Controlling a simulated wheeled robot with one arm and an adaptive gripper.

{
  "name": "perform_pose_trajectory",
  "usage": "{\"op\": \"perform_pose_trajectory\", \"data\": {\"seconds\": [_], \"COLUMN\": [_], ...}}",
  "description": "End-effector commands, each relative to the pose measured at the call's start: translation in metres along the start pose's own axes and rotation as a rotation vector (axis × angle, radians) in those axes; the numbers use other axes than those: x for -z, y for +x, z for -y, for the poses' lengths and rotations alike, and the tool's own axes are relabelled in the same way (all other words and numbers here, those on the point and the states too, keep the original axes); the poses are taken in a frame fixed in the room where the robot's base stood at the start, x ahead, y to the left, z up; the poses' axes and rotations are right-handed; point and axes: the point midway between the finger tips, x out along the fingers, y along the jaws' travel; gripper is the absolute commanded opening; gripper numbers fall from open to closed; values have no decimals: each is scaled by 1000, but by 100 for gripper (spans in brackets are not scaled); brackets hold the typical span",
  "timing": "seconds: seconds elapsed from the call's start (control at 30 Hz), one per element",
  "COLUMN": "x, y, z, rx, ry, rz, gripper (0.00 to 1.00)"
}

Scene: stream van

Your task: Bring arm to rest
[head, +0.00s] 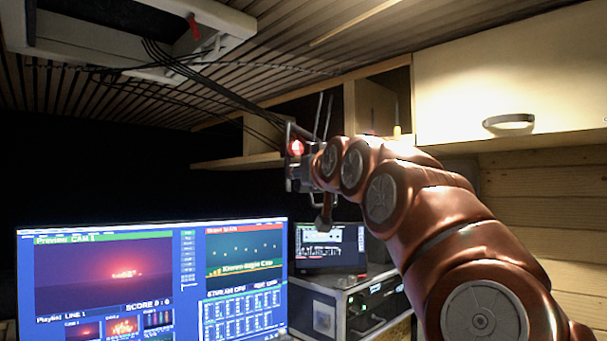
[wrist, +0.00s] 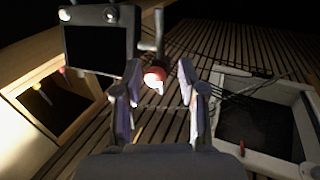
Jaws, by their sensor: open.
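My arm (head: 400,190) is copper-coloured and reaches up from the lower right of the head view. My gripper (wrist: 158,80) is open in the wrist view, its two fingers apart and pointing up toward the slatted ceiling. A small red and white ball-like thing (wrist: 154,76) shows between the fingertips; whether it touches them I cannot tell. It appears as a red spot (head: 296,147) by the gripper in the head view. A dark, screen-like device (wrist: 98,45) is close to the left finger. The gripper's fingers are small and partly unclear in the head view.
A wall cabinet (head: 510,85) and open shelf (head: 372,108) are behind the arm. A large monitor (head: 150,285) stands lower left, with a laptop (head: 330,247) on an equipment case (head: 345,300). A ceiling hatch frame (head: 210,15) and hanging cables (head: 205,75) are upper left.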

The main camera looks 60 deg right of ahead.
Motion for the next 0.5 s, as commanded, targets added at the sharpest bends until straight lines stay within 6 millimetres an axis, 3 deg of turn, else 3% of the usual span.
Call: {"op": "perform_pose_trajectory", "data": {"seconds": [0.4, 0.5], "x": [0, -5], "y": [0, 2], "z": [0, 10], "rx": [1, 17], "ry": [0, -5], "rz": [0, 17], "gripper": [41, 41]}}
